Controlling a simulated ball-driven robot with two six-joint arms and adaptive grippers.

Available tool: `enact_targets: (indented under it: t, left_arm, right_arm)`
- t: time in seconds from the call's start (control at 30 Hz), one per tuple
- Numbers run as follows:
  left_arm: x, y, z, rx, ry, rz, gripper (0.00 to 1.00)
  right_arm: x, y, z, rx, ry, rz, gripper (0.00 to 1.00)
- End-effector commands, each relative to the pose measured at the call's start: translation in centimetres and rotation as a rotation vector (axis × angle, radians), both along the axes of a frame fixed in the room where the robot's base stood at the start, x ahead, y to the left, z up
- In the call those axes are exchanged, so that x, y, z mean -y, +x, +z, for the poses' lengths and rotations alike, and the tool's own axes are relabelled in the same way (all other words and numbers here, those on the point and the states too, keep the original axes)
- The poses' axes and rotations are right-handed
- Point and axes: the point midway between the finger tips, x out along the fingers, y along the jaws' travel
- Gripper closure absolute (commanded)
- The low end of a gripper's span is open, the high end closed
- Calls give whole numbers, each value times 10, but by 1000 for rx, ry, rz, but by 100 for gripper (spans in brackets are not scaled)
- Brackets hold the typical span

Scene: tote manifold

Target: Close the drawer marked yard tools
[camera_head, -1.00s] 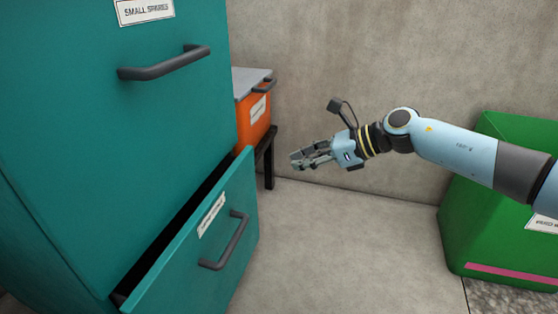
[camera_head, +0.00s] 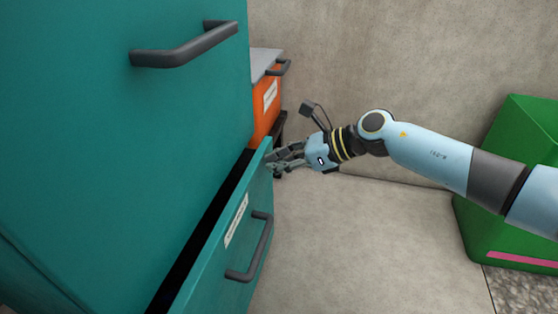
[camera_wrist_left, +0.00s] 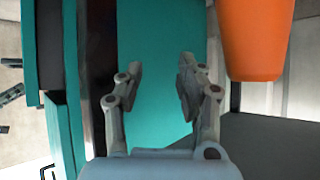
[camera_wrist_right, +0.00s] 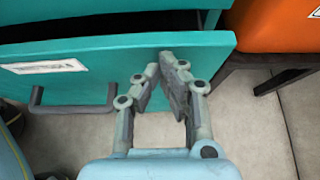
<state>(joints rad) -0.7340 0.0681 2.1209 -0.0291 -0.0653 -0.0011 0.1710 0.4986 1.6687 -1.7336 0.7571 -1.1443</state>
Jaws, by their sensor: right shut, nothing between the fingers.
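The lower teal drawer (camera_head: 213,278) stands partly pulled out, with a dark gap behind its front. It has a white label (camera_head: 236,220), too small to read, and a dark bar handle (camera_head: 262,248). In the right wrist view the drawer front (camera_wrist_right: 115,65) lies just ahead of the fingers. My right gripper (camera_head: 270,162) is shut and empty at the far upper corner of the drawer front; I cannot tell whether it touches. Its fingertips (camera_wrist_right: 167,68) show close together. My left gripper (camera_wrist_left: 160,75) is open and empty before a teal surface, outside the head view.
A closed upper teal drawer (camera_head: 110,120) with a bar handle (camera_head: 185,48) is above. An orange bin (camera_head: 264,105) with a grey lid stands on a dark stand behind the cabinet. A green bin (camera_head: 520,140) is at the right. The floor between is clear.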

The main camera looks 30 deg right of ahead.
Motion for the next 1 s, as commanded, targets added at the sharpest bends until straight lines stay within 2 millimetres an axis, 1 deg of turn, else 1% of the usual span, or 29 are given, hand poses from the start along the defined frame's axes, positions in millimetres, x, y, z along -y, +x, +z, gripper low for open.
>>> enact_targets:
  t: [0.17, 0.4, 0.5, 0.87, 1.0]
  left_arm:
    - [0, 0, 0, 0, 0, 0, 63]
    - [0, 0, 0, 6, 0, -1, 63]
    - [0, 0, 0, 2, 1, -1, 63]
    - [0, -1, -1, -2, 0, -1, 63]
    - [0, 1, 0, 12, -1, -2, 63]
  right_arm:
    - [-1, 1, 0, 0, 1, -1, 100]
    - [-27, 31, 1, 5, 5, -1, 100]
    - [-33, 38, 1, 2, 3, -1, 100]
    - [-35, 39, 1, 2, 5, 1, 100]
    - [-30, 38, 0, 2, 2, 1, 100]
